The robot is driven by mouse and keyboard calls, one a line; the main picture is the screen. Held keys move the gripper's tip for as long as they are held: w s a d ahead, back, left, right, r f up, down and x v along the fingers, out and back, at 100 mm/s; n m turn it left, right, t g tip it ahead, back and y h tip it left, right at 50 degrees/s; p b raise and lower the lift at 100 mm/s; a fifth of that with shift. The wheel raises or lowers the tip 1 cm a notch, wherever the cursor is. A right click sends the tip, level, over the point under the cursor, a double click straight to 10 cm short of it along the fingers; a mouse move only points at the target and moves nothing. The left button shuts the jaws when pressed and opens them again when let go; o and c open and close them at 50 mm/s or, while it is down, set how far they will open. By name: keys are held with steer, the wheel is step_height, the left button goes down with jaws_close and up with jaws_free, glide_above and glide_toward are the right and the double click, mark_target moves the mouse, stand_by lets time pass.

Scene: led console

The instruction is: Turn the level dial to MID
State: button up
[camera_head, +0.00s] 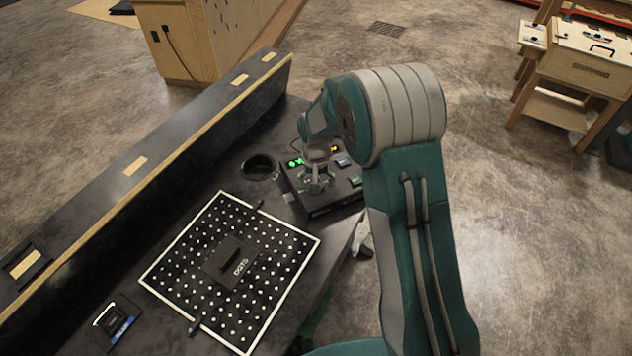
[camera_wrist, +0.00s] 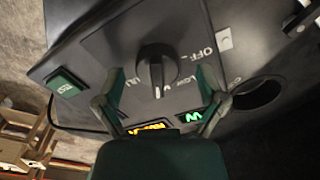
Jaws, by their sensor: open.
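The level dial (camera_wrist: 156,62) is a black knob on the console's dark panel (camera_wrist: 105,45) in the wrist view. Its white pointer mark faces the bottom of that picture, between the LOW label on its right and a label on its left that is partly hidden by a finger. OFF is printed further right. My gripper (camera_wrist: 160,92) is open, with one finger on each side below the knob; contact cannot be told. In the head view my gripper (camera_head: 317,182) is over the console (camera_head: 335,200), and the dial is hidden.
A green button (camera_wrist: 66,83), an orange display (camera_wrist: 147,128) and a green display (camera_wrist: 192,116) surround the dial. A round hole (camera_head: 258,167) and a white-dotted board (camera_head: 235,265) lie left of the console. A long raised ledge (camera_head: 140,185) runs behind.

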step_height(320, 180, up, 12)
stand_by(0.6)
steer(key=s+d+r+t, duration=0.1)
steer(key=s+d+r, duration=0.2)
steer(key=s+r, duration=0.4)
steer(key=s+d+r+t, duration=0.2)
steer(key=s+d+r, duration=0.2)
steer(key=s+r, duration=0.2)
steer(key=s+d+r+t, duration=0.1)
steer(key=s+d, duration=0.1)
steer(key=s, duration=0.5)
steer(key=s+d+t, duration=0.1)
steer(key=s, duration=0.7)
steer(key=shift+s+d+r+n+t, duration=0.15)
steer(key=shift+d+r+n+t, duration=0.15)
steer(key=shift+d+r, duration=0.1)
